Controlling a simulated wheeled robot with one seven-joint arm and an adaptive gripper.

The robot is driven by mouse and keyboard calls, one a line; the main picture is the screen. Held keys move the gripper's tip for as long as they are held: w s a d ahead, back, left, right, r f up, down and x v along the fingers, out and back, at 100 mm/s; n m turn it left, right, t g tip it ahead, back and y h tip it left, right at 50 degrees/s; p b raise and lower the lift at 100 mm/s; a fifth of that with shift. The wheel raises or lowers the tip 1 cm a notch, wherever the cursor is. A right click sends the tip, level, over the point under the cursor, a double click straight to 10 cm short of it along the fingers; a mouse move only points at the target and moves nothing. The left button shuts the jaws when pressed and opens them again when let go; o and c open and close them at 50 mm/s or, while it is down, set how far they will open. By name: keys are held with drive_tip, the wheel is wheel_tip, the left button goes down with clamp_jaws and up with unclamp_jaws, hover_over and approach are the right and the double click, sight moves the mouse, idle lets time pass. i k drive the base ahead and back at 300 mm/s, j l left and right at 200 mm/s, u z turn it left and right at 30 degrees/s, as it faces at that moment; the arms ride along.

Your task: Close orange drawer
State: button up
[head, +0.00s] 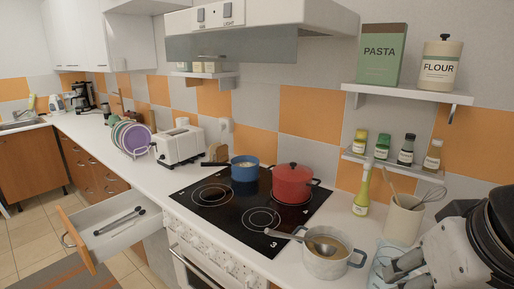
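The orange drawer (75,243) stands pulled out at the lower left, left of the stove. Its orange-brown front has a metal handle (67,238), and its white inside holds dark utensils (119,222). My gripper (390,268) is at the lower right, above the counter and right of the grey pot, far from the drawer. The picture cuts off part of my arm, and I cannot tell whether the fingers are open or shut. Nothing is clearly seen held in it.
An oil bottle (361,195) and a utensil holder (402,222) stand near my gripper. Tiled floor (30,240) is free left of the drawer.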

sight(79, 226)
drive_tip(key=u, duration=1.6)
drive_tip(key=i+j+z, duration=0.1)
drive_tip(key=i+j, duration=0.15)
drive_tip(key=i, duration=0.35)
drive_tip(key=i+j+z, duration=0.1)
drive_tip(key=i+j, duration=0.2)
drive_tip(key=i, duration=0.25)
drive_tip(key=i+j+z, duration=0.1)
drive_tip(key=i+j, duration=0.25)
drive_tip(key=i, duration=0.25)
drive_tip(key=i+j+z, duration=0.1)
drive_tip(key=i+j, duration=0.25)
drive_tip(key=i, duration=0.2)
